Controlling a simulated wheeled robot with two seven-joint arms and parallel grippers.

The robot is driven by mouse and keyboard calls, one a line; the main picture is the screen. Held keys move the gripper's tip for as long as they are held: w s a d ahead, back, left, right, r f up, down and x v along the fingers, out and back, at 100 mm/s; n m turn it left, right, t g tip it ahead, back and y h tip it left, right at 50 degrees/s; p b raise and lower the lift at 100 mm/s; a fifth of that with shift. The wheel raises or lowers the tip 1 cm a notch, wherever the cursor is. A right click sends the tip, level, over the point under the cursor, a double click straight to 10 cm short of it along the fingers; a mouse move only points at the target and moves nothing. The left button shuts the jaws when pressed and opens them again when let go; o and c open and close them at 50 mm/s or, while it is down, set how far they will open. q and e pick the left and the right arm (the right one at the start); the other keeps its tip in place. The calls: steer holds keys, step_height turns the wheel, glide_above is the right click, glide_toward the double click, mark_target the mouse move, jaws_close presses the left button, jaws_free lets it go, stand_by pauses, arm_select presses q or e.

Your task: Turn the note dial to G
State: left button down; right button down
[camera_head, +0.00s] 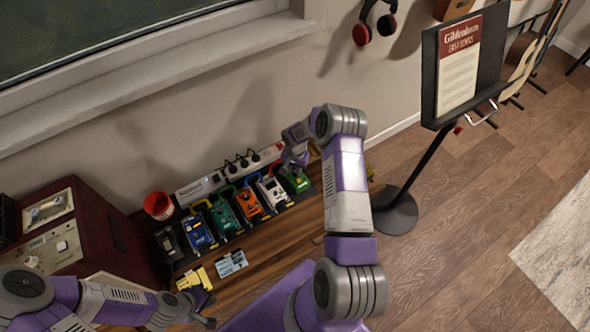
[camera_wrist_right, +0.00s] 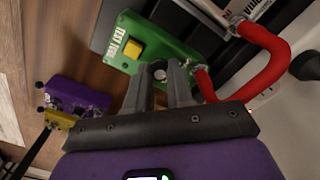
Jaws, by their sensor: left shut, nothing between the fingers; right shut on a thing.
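In the right wrist view the green pedal (camera_wrist_right: 150,52) shows a yellow button (camera_wrist_right: 133,49) and pale lettering. My right gripper (camera_wrist_right: 161,76) is at the pedal's edge, shut on a small round grey knob (camera_wrist_right: 159,72) that shows between its fingertips. I cannot read any note mark on this knob. In the head view the right gripper (camera_head: 297,170) reaches down onto the green pedal and hides part of it. My left gripper (camera_head: 208,311) is shut and empty at the lower left, near a yellow object (camera_head: 194,279).
Several other pedals stand left of the green one, including a white one (camera_head: 274,192) and an orange one (camera_head: 249,204). A red cable (camera_wrist_right: 272,62) curves beside the right fingers. A white power strip (camera_head: 245,167) lies behind. A music stand (camera_head: 397,210) stands on the right.

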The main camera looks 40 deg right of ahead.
steer(key=m+b, duration=0.1)
steer(key=m, duration=0.1)
steer(key=shift+m, duration=0.4)
steer(key=m+b, duration=0.1)
steer(key=m, duration=0.1)
steer(key=shift+w+m, duration=0.1)
steer(key=shift+m, duration=0.3)
steer(key=m, duration=0.2)
steer(key=shift+m+b, duration=0.3)
steer(key=shift+m, duration=1.5)
steer(key=c, duration=1.3)
jaws_free()
